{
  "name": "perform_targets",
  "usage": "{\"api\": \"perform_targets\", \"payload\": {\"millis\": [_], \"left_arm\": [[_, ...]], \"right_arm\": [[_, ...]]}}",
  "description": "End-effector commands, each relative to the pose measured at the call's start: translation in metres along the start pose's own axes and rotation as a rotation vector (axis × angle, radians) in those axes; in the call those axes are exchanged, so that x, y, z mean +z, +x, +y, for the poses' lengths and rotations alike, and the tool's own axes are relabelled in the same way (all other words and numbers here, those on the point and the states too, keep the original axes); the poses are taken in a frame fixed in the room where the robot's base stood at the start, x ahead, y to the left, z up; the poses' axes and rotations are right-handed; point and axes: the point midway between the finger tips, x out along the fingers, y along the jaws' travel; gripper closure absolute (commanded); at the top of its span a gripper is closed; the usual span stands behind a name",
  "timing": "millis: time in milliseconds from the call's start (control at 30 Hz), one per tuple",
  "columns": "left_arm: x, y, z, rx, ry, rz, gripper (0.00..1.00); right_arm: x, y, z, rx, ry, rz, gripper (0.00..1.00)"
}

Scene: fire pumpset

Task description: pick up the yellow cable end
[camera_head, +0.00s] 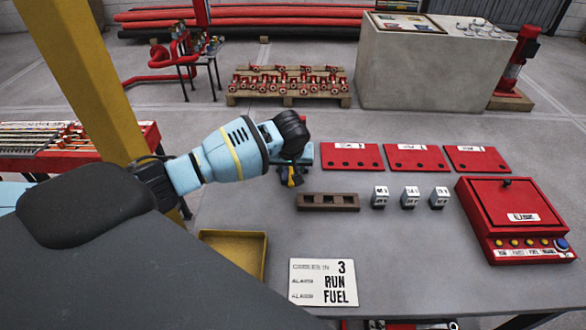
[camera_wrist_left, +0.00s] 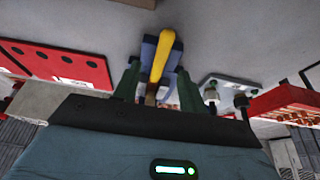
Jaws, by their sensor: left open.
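The yellow cable end (camera_wrist_left: 163,55) shows in the left wrist view, lying over a dark blue piece between my finger pads. It also shows as a small yellow spot (camera_head: 295,181) below my gripper in the head view. My left gripper (camera_head: 289,168) reaches down at the left part of the grey table. In the left wrist view its green fingers (camera_wrist_left: 157,75) are apart, one on each side of the yellow cable end. I cannot tell whether either finger touches it. The lower part of the cable is hidden by the gripper. My right gripper is not in view.
A brown slotted block (camera_head: 328,202) is close on the right. Red plates (camera_head: 350,164) lie behind it, and small grey blocks (camera_head: 410,196) stand farther right. A red control box (camera_head: 515,215), a yellow tray (camera_head: 262,262) and a lettered card (camera_head: 322,282) are also on the table.

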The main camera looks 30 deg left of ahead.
Motion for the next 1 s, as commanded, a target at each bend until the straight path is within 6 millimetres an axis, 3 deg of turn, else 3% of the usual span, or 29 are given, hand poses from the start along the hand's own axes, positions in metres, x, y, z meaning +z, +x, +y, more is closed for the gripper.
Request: {"api": "perform_targets", "payload": {"millis": [33,200,500,800,1000], "left_arm": [[0.002,0.012,-0.001,-0.003,0.000,-0.005,0.58],[0.002,0.029,0.000,-0.002,0.000,-0.003,0.58],[0.000,0.030,0.000,0.002,0.000,0.002,0.58],[0.000,0.030,0.000,0.001,0.000,0.001,0.97],[0.000,0.030,0.000,0.001,0.000,0.001,1.00]], "right_arm": [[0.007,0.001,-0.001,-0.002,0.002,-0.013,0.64],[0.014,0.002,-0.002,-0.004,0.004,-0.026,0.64],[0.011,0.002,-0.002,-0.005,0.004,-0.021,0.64],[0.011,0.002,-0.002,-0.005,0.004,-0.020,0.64],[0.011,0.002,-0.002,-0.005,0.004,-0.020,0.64]]}}
